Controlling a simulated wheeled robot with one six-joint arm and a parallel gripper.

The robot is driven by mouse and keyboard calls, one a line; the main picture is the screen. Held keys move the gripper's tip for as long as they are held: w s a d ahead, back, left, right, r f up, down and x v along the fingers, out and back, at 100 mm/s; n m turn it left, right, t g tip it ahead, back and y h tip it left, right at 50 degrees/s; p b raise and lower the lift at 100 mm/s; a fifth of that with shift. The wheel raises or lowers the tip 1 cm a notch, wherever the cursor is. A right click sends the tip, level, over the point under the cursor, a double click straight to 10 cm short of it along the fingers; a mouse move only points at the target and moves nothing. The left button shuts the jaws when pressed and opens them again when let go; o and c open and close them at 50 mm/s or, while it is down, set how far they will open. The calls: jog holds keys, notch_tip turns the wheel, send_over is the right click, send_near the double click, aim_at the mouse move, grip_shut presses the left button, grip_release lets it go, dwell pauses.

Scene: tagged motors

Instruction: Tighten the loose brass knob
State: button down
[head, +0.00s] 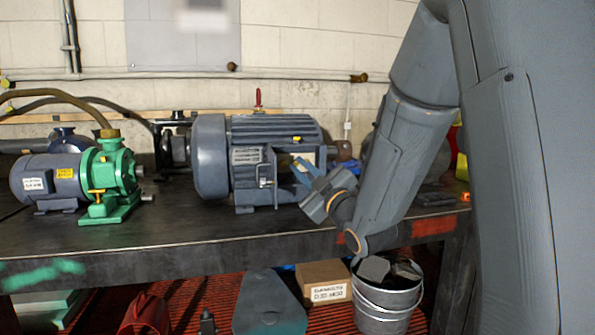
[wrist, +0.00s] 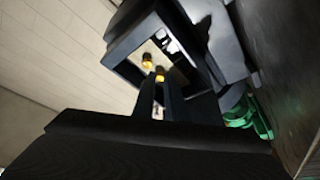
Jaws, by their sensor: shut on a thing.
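A grey motor (head: 270,135) stands on the dark workbench, with an open box (head: 320,155) on its right side. The wrist view shows the box's dark frame (wrist: 125,68) and pale inside close up. Two brass knobs show there, an upper left one (wrist: 146,62) and a lower right one (wrist: 160,74). My gripper (head: 300,168) reaches the box from the right and front. In the wrist view my fingers (wrist: 158,84) are shut on the lower right brass knob, partly hiding it. I cannot tell from the picture how loose either knob is.
A green pump (head: 110,180) with a smaller motor (head: 45,180) stands at the left of the workbench (head: 180,228). A bucket (head: 385,310) and a cardboard box (head: 325,285) are below. The bench front left of my gripper is clear.

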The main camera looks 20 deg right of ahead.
jog(key=c, duration=1.8)
grip_release()
jog(key=shift+s+d, duration=0.1)
jog(key=shift+o, duration=0.2)
jog(key=v, duration=0.7)
jog(key=shift+s, duration=0.35)
jog(key=shift+f, duration=0.15)
